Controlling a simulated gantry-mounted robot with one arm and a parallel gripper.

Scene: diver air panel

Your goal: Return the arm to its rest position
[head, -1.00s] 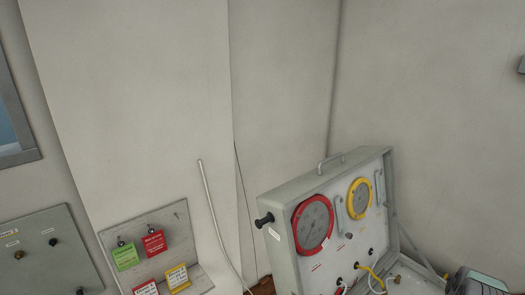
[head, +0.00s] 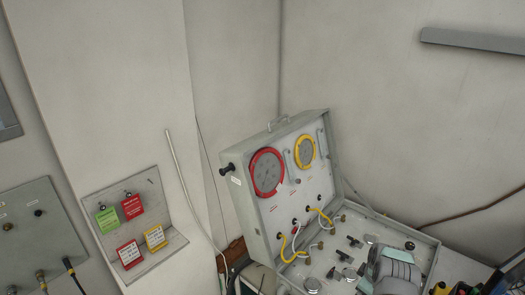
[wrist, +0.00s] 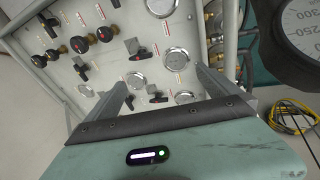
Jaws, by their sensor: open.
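My gripper (wrist: 158,88) shows in the wrist view with its two grey fingers spread wide apart and nothing between them. Its teal body fills the bottom of that view. Beyond the fingers is a light panel (wrist: 108,62) with several round gauges, black knobs and red-marked valve handles. I cannot tell whether the fingers touch anything, but they appear apart from the panel.
A tag board (head: 165,205) with green, red and yellow tags is on the wall at left. A grey panel (head: 40,235) with fittings is further left. In the wrist view, a large dark gauge (wrist: 290,40) is close at right, and a coiled yellow hose (wrist: 292,115) lies below it.

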